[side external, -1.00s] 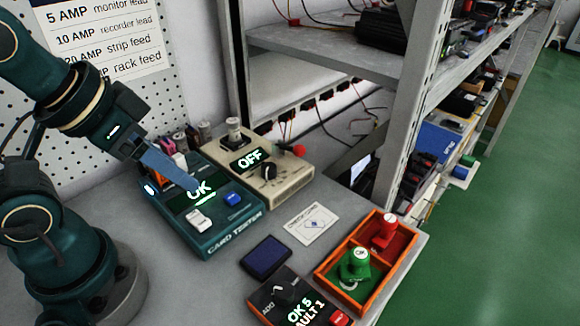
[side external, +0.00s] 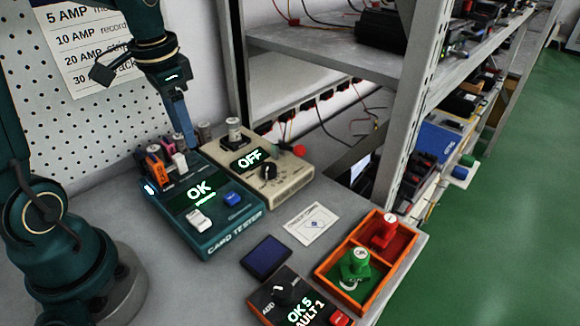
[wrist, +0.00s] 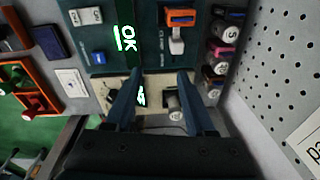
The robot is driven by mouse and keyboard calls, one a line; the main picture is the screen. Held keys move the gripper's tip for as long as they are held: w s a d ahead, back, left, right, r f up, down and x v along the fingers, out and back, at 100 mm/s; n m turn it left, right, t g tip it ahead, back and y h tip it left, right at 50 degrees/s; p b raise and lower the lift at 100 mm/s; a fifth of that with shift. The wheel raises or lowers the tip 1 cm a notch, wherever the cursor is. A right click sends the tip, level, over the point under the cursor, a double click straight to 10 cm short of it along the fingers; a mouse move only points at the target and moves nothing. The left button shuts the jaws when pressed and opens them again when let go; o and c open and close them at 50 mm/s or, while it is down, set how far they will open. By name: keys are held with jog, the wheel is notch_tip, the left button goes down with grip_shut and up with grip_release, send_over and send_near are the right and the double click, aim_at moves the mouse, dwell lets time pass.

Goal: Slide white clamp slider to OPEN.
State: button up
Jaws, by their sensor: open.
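The teal card tester (side external: 222,233) stands on the bench with its screen showing OK. A white slider (side external: 180,160) sits at its back, beside an orange clip-like part (side external: 155,165). In the wrist view the white slider (wrist: 177,42) lies just below the orange part (wrist: 181,17). Its OPEN marking cannot be read. My gripper (side external: 186,142) points down behind the tester's back edge, near the slider. In the wrist view my gripper (wrist: 160,77) is open, with nothing between its fingers. Its tips are apart from the slider, on the side towards the cream box.
The cream box (side external: 291,182) with a black dial, showing OFF, stands right of the tester. Spools (wrist: 222,55) line the pegboard side. An orange tray (side external: 319,271) holds red and green stamps. A blue pad (side external: 265,255) and a card (side external: 311,224) lie in front.

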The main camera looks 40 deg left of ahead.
aim_at(178, 156)
jog(key=shift+n+g+h, duration=0.3)
jog(key=shift+n+g, duration=0.3)
jog(key=shift+n, duration=0.2)
jog(key=a+f, duration=0.1)
jog(key=s+a+f, duration=0.1)
jog(key=a+f, duration=0.1)
jog(key=shift+a+f, duration=0.1)
jog(key=shift+f, duration=2.55)
grip_shut()
